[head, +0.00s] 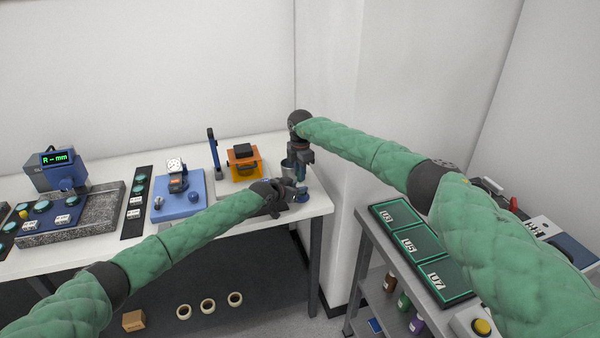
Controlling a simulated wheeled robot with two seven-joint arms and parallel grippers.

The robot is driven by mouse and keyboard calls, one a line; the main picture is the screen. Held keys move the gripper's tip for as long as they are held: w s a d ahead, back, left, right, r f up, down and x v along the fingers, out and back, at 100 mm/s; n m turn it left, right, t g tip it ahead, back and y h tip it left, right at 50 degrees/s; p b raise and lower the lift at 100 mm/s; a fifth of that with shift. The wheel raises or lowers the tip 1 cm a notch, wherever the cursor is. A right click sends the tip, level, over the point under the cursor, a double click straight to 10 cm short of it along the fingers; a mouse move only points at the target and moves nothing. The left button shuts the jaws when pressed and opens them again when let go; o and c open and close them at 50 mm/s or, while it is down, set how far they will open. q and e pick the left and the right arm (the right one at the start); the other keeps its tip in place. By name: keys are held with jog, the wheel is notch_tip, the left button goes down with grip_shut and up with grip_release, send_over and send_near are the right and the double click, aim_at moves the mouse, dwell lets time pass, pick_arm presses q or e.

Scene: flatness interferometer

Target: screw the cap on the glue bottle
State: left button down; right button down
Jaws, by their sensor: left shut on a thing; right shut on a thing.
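My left gripper (289,192) reaches in from the left at the right end of the white table and is shut on the glue bottle, which its fingers mostly cover. A small blue round part (303,198) shows just right of its fingertips; I cannot tell whether it belongs to the bottle. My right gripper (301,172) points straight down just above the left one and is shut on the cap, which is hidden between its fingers. The two grippers are very close together. I cannot tell whether cap and bottle touch.
A grey-blue cup (286,164) stands close behind the grippers. An orange stand (244,168) and a blue fixture (180,204) are to the left. The table's right edge and a wall corner are close on the right. A grey cart (372,244) with green-edged trays stands front right.

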pick_arm(q)
jog(key=shift+s+d+f, duration=0.1)
pick_arm(e)
jog(key=m, duration=0.4)
jog(key=shift+w, duration=0.1)
jog(key=c, duration=1.2)
grip_release()
jog(key=shift+c, duration=0.2)
notch_tip(320, 180, up, 12)
jog(key=shift+d, duration=0.15)
pick_arm(q)
jog(key=c, duration=1)
grip_release()
